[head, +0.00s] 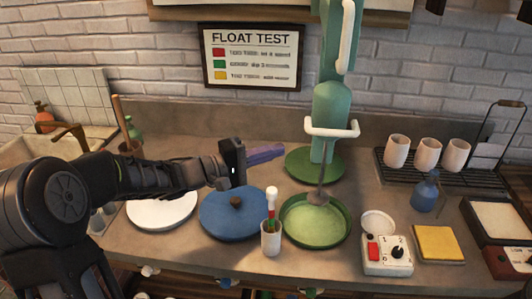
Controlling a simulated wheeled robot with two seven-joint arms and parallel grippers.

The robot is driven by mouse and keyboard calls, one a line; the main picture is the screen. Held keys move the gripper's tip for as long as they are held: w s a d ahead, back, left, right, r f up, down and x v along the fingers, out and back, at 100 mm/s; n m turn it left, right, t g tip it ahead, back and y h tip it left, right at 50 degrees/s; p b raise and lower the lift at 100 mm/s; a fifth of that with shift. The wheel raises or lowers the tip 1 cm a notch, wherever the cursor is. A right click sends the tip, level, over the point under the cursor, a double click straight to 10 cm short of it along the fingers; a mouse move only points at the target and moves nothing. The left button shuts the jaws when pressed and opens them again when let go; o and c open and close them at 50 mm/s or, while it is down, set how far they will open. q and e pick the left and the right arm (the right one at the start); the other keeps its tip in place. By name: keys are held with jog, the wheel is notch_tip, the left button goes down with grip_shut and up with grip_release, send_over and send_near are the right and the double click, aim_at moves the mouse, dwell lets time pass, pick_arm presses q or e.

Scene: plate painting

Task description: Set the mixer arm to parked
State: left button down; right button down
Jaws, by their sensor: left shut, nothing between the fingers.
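The green mixer (335,105) stands at the back centre of the counter on a round green base (300,165). A white handle (347,38) runs along its upper part, and a white bar (332,133) crosses lower down. A thin shaft with a grey beater (318,197) reaches down into the green bowl (326,232). The mixer's top is cut off by the frame. My left gripper (280,151) has purple fingers that are shut and empty. It points right, above the counter and left of the mixer, apart from it. My right gripper is out of view.
A blue lidded pan (222,220) and a white plate (158,212) lie below my left arm. A control box (387,258), yellow pad (438,243), blue bottle (425,193) and cup rack (385,170) are on the right.

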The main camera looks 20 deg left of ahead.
pick_arm(q)
jog(key=w+d, duration=0.4)
jog(key=d, duration=0.4)
jog(key=shift+w+p, duration=0.35)
jog(key=shift+d, duration=0.1)
jog(key=w+d+b, duration=0.1)
jog(key=w+d, duration=0.1)
jog(key=d, duration=0.7)
jog(key=w+d, duration=0.2)
jog(key=d, duration=0.7)
jog(key=shift+w+d+b, duration=0.35)
jog(key=shift+d, duration=0.05)
jog(key=shift+r, duration=0.15)
